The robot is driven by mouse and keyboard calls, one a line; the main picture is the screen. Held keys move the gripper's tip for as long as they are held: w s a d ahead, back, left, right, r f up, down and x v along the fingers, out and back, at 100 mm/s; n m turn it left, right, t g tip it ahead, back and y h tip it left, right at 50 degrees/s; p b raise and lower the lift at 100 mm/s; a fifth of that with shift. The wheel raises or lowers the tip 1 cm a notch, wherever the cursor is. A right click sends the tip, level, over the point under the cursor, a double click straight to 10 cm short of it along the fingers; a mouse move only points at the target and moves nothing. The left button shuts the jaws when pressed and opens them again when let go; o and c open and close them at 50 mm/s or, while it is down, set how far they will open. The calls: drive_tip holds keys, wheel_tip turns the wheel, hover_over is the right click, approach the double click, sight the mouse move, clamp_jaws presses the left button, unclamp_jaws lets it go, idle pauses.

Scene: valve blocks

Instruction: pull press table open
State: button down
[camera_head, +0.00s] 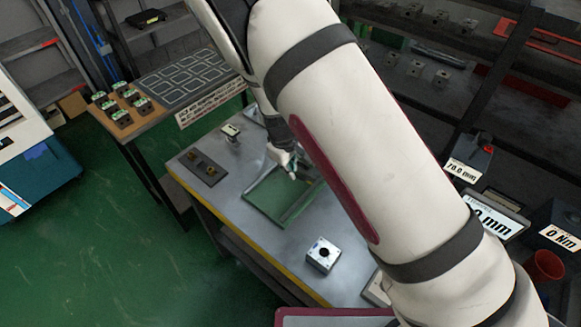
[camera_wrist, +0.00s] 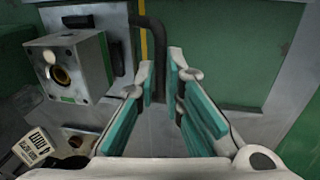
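My gripper (camera_wrist: 162,75) has two fingers with teal pads. Its fingertips are apart, and a dark curved bar (camera_wrist: 152,38) shows between and beyond them; I cannot tell if either finger touches it. In the head view my gripper (camera_head: 290,168) is low over the workbench, at the far side of a green framed plate (camera_head: 275,200), which seems to be the press table. My arm hides part of that area. In the wrist view a green panel (camera_wrist: 235,55) fills the right side.
A metal block (camera_wrist: 68,72) with a round bore stands left of my fingers in the wrist view. On the workbench (camera_head: 225,205) are a dark plate (camera_head: 203,168) and a white block (camera_head: 323,256). Signs and a red cup (camera_head: 543,266) are at right. Green floor is free at left.

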drive_tip(key=s+a+p, duration=0.1)
drive_tip(key=s+a, duration=0.2)
drive_tip(key=s+a+p, duration=0.2)
drive_tip(key=s, duration=0.2)
drive_tip(key=s+a+p, duration=0.1)
drive_tip(key=s+a, duration=0.2)
drive_tip(key=s, duration=0.1)
drive_tip(key=shift+a, duration=0.35)
drive_tip(key=c, duration=1.7)
unclamp_jaws()
drive_tip(key=r, duration=0.4)
drive_tip(key=s+a+r, duration=0.1)
drive_tip(key=r, duration=0.6)
drive_tip(key=shift+s+a+r, duration=0.15)
drive_tip(key=shift+s+r, duration=0.2)
